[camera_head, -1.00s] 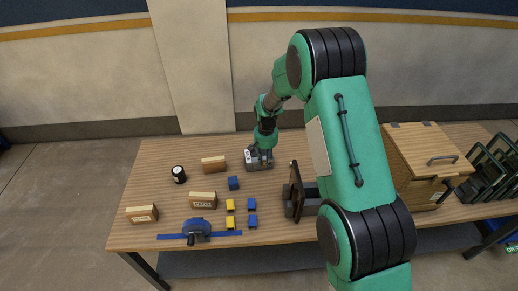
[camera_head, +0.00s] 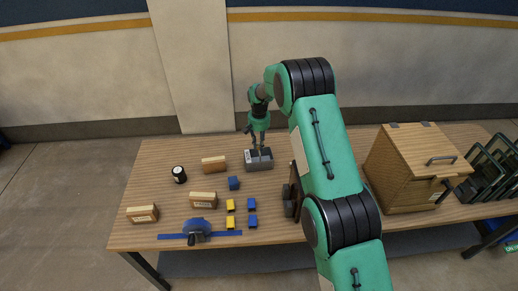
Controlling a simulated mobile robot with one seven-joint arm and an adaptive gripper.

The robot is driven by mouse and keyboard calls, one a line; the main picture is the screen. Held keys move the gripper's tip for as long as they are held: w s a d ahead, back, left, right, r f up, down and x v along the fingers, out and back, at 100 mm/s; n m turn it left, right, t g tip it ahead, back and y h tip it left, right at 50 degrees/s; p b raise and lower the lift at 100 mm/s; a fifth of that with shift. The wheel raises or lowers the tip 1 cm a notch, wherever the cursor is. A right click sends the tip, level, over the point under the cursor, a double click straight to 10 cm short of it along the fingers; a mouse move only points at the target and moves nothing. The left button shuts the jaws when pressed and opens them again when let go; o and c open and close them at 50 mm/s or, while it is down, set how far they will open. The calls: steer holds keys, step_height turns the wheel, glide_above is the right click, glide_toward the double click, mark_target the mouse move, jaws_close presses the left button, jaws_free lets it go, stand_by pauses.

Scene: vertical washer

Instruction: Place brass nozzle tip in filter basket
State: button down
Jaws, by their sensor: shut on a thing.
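My gripper (camera_head: 257,147) points down at the far side of the wooden table, right over a small grey box (camera_head: 262,164) with a light label. Its fingers reach to the top of the box; I cannot tell whether they touch it. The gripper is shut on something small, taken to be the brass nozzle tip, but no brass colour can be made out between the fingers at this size. I cannot make out for certain which thing is the filter basket.
A lidded wooden box (camera_head: 410,170) and dark racks (camera_head: 490,165) stand right. My arm hides part of the table.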

steer(key=shift+w, duration=0.35)
steer(key=shift+f, duration=1.8)
steer(key=c, duration=1.5)
jaws_free()
steer(key=shift+f, duration=0.1)
steer(key=shift+c, duration=0.2)
step_height(320, 180, up, 12)
steer(key=shift+a+r, duration=0.1)
steer(key=shift+r, duration=0.05)
